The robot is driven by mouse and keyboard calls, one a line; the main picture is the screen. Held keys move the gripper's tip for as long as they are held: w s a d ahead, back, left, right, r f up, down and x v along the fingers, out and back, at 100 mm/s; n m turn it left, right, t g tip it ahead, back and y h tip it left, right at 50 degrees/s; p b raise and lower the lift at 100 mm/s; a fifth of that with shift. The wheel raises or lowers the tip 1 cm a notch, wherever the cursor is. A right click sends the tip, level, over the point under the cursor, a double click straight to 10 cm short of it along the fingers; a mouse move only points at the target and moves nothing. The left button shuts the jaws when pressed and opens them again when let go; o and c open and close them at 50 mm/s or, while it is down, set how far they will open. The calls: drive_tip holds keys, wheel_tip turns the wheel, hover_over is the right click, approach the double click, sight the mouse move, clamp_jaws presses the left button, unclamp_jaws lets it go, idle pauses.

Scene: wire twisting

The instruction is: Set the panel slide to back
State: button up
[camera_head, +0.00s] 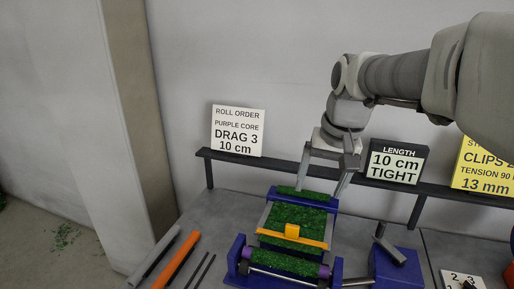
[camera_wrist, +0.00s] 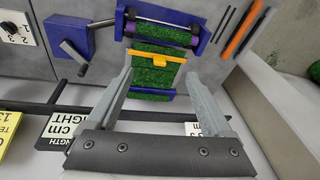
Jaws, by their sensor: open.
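An orange bar with a raised block (camera_head: 292,231) lies across a green turf bed (camera_head: 297,215) in a blue frame; I take it for the panel slide. It sits toward the front of the bed, near a roller with purple ends (camera_head: 325,271). In the wrist view the orange bar (camera_wrist: 153,56) shows beyond my fingertips, between them in the picture. My gripper (camera_head: 319,190) is open and empty, pointing down near the blue bar at the bed's back end. Its two fingers (camera_wrist: 157,76) also show spread in the wrist view. Its height above the bed is unclear.
A blue box with a grey lever (camera_head: 395,263) stands right of the bed. A numbered dial card (camera_head: 463,281) is at front right. Grey and orange rods (camera_head: 176,260) lie left. A dark shelf (camera_head: 275,167) with sign cards runs behind my gripper.

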drive_tip(key=w+f+m+g, duration=0.15)
drive_tip(key=w+f, duration=0.35)
drive_tip(key=w, duration=0.5)
drive_tip(key=g, duration=0.1)
hover_over(293, 225)
wheel_tip(293, 225, down, 5)
drive_tip(key=shift+h, duration=0.4)
wheel_tip(293, 225, down, 18)
drive_tip(key=shift+s+a+r+b, duration=0.1)
drive_tip(key=shift+s+a+b, duration=0.05)
drive_tip(key=shift+b, duration=0.9)
clamp_jaws()
